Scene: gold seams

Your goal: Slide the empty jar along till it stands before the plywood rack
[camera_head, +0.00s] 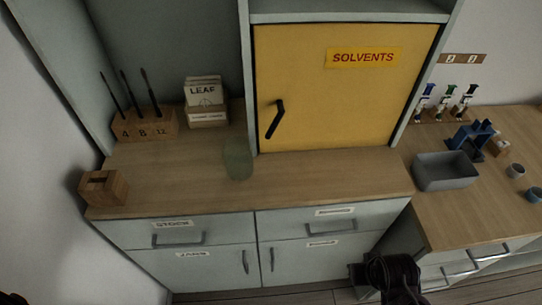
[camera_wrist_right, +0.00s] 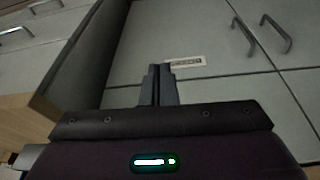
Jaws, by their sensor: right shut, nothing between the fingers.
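The empty jar (camera_head: 238,160) is a clear, faintly green glass vessel standing upright on the wooden counter, near the left edge of the yellow cabinet door. A pale wooden rack holding cards marked LEAF (camera_head: 206,113) stands at the back, left of the jar and farther back. A wooden block with several brushes, numbered 4, 8 and 12 (camera_head: 144,125), stands left of it. I cannot tell for sure which is the plywood rack. My right gripper (camera_head: 360,281) is low in front of the cabinets, far from the jar; in the wrist view its fingers (camera_wrist_right: 161,85) are shut and empty. My left gripper is out of view.
A small slotted wooden block (camera_head: 103,187) sits at the counter's front left. The yellow SOLVENTS door (camera_head: 340,100) is closed, its black handle close to the jar. A grey bin (camera_head: 445,172) stands on the right-hand bench. The counter between jar and front edge is clear.

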